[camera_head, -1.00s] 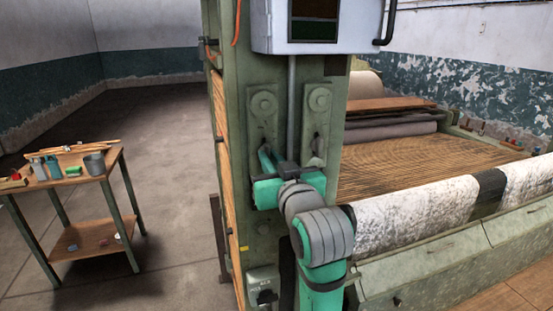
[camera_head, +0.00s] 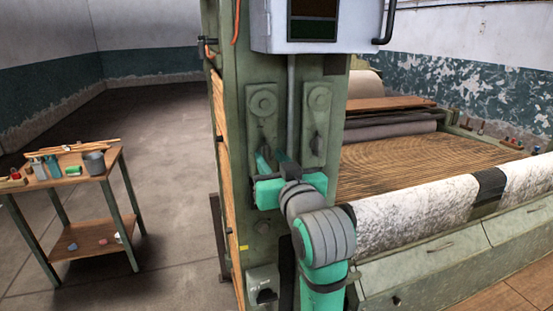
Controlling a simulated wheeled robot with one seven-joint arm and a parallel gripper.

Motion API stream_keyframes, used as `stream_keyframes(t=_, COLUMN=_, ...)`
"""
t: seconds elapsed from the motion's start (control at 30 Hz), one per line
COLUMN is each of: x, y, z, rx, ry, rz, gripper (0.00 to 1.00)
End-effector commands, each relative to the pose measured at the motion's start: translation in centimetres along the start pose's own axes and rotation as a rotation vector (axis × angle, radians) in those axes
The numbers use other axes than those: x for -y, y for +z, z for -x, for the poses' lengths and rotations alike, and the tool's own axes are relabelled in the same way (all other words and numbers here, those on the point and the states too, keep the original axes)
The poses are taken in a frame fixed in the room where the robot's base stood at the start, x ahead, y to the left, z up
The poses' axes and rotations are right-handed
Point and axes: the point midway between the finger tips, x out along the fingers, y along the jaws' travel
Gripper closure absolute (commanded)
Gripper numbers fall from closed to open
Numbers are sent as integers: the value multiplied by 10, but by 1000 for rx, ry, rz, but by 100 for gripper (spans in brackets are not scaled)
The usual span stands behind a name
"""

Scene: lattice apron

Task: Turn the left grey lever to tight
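The left grey lever (camera_head: 262,135) hangs below a round hub on the left green plate (camera_head: 263,104) of the machine's upright. Its lower end is near my fingertips and hard to make out. My gripper (camera_head: 272,156) is green and sits just below this plate, pointing at the upright. Its two fingers stand apart, one at each side, and it looks open. I cannot tell whether a finger touches the lever. A matching right lever (camera_head: 316,143) hangs on the plate to the right, clear of my gripper.
A grey box (camera_head: 315,28) is fixed above the levers, with a conduit (camera_head: 292,85) running down between the plates. A rotary switch (camera_head: 264,294) is low on the upright. A fabric roll (camera_head: 415,212) lies to the right. A small table (camera_head: 103,171) stands at left.

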Motion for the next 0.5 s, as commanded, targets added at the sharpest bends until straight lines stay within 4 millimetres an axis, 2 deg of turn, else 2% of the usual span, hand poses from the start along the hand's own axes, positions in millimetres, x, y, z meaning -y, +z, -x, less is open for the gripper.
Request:
stream_keyframes(t=0.17, x=-1, y=0, z=23, rx=-2, ry=2, rz=1, gripper=71)
stream_keyframes(t=0.5, x=0, y=0, z=82, rx=-1, ry=-1, rz=1, gripper=71)
